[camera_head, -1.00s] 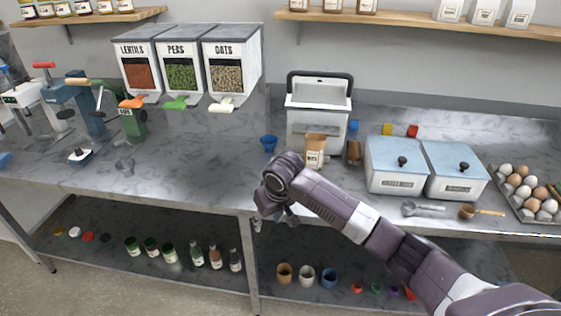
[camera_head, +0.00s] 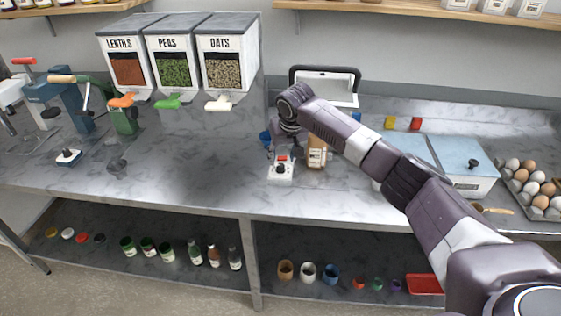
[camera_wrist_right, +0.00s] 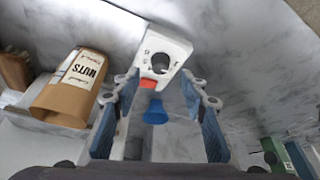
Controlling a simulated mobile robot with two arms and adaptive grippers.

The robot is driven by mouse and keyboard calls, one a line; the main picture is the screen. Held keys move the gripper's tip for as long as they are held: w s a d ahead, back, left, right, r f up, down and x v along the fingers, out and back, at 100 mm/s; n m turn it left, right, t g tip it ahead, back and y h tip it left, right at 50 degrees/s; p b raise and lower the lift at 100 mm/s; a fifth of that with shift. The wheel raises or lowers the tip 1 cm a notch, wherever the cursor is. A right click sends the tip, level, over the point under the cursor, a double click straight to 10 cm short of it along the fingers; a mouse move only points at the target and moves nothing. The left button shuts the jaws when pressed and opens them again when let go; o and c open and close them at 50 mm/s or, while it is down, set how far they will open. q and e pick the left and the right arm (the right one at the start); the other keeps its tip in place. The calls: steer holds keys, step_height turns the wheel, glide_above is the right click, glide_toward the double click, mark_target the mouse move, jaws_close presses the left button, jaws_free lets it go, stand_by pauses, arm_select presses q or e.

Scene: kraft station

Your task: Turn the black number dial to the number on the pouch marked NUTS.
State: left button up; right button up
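A small white unit (camera_head: 281,175) with a black number dial (camera_head: 280,168) and a red part stands on the counter. The unit (camera_wrist_right: 170,47) and dial (camera_wrist_right: 160,63) also show in the right wrist view, beyond my fingertips; the dial's numbers are too small to read. The brown NUTS pouch (camera_head: 316,153) stands just right of the unit. Its label shows in the wrist view (camera_wrist_right: 80,80), but its number is not legible. My right gripper (camera_head: 284,143) is above and behind the unit. Its fingers (camera_wrist_right: 160,96) are apart and empty. My left gripper is out of view.
A blue funnel (camera_head: 265,138) stands close behind the unit. Blue-lidded bins (camera_head: 462,180) and an egg tray (camera_head: 534,200) are at the right. Dispensers (camera_head: 178,60) stand at the back left. The counter left of the unit is mostly clear.

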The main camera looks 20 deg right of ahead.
mark_target(281, 165)
steer(key=x, duration=0.5)
steer(key=shift+p, duration=0.3)
steer(key=shift+s, duration=0.1)
steer(key=shift+c, duration=0.5)
jaws_close()
